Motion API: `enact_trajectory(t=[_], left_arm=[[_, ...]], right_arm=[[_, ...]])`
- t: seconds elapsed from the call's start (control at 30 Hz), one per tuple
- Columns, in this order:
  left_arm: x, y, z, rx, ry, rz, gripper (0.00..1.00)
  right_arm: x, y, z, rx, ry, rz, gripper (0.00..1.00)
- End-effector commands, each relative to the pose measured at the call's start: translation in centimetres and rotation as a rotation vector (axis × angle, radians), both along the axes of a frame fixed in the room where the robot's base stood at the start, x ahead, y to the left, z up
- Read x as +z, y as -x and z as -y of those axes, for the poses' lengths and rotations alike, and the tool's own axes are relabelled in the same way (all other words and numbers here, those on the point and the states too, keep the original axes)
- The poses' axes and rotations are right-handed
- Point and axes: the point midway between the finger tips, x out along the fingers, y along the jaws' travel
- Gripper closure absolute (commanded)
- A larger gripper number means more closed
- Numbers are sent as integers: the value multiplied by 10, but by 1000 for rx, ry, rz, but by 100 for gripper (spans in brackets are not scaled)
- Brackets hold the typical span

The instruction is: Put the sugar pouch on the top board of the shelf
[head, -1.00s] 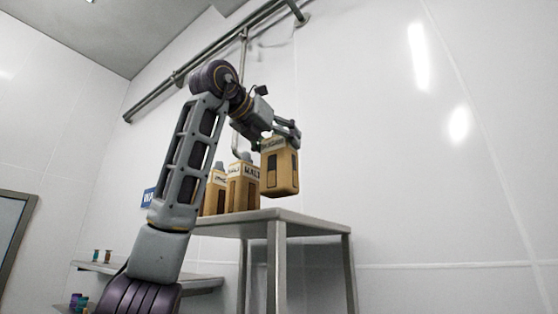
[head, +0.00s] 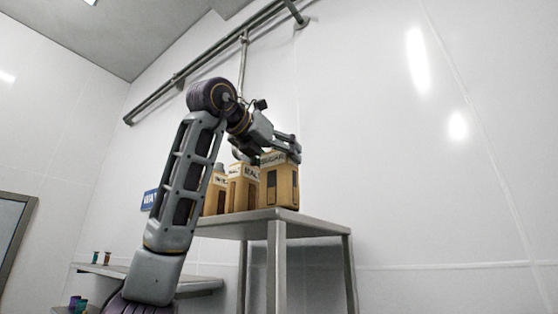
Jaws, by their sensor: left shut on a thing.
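The sugar pouch (head: 280,186), tan with a dark panel and a label reading SUGAR, is upright at the right part of the shelf's top board (head: 240,222). Its base appears to be at the board's surface; I cannot tell whether it bears its weight there. My left gripper (head: 279,155) is shut on the top of the sugar pouch from above. My right gripper is not in view.
A tan malt pouch (head: 242,190) stands close to the left of the sugar pouch, and another tan pouch (head: 215,195) stands beyond it. A lower wall shelf (head: 150,276) with small items is at the left. The board's right end is bare.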

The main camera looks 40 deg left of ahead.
Motion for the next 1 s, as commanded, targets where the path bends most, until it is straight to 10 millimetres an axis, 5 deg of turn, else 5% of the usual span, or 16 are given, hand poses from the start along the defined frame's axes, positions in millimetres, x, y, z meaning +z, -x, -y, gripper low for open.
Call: enact_trajectory(t=[0.63,0.67,0.8,1.0], left_arm=[[-8,1,0,-1,1,3,90],[-9,0,0,-1,0,0,22],[-9,0,0,-1,0,0,4],[-8,0,0,0,0,0,3]], right_arm=[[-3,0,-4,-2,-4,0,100],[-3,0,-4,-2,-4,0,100],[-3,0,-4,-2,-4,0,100],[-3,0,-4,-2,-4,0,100]])
